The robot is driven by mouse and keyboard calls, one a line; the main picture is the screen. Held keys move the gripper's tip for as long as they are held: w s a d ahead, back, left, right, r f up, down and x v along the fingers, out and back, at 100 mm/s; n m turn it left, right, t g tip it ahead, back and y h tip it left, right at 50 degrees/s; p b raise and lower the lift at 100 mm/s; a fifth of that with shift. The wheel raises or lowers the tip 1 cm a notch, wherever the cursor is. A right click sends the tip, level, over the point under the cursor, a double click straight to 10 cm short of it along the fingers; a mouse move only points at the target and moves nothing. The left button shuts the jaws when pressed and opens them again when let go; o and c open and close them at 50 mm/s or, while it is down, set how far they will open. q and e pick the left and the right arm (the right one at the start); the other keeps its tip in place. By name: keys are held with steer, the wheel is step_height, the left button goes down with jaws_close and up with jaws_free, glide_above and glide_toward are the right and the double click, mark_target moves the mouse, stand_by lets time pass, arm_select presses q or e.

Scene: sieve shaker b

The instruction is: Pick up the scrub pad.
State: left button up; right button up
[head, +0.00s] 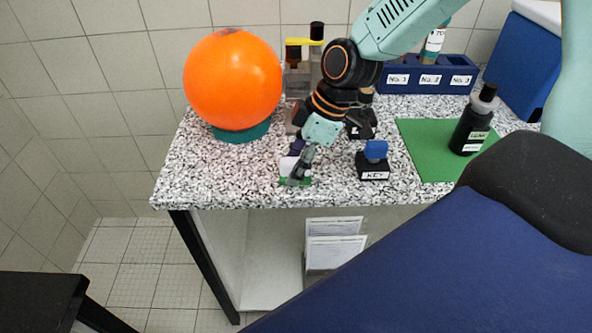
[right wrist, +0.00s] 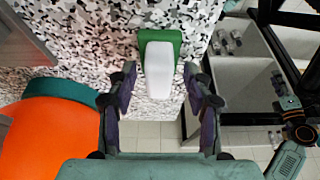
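The scrub pad (right wrist: 161,68) shows in the right wrist view as a white block on a green base, on the speckled worktop near its front edge. In the head view the pad (head: 285,180) is mostly covered by my right gripper (head: 299,170), which points down over it. In the right wrist view the two dark fingers are spread, one on each side of the white part, with gaps between. The gripper is open and holds nothing. My left gripper is not seen in the head view.
An orange ball (head: 232,78) on a teal ring (head: 241,132) stands to the left. A key block (head: 373,168) with a blue top is close on the right. A dark bottle (head: 473,120) stands on a green mat (head: 425,150). A blue rack (head: 427,76) stands behind.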

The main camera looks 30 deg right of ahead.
mark_target(295, 160)
steer(key=shift+a, duration=0.1)
steer(key=shift+c, duration=1.4)
steer(key=shift+w, duration=0.15)
steer(key=c, duration=0.3)
jaws_close()
step_height(295, 160, up, 10)
steer(key=shift+p, duration=1.1)
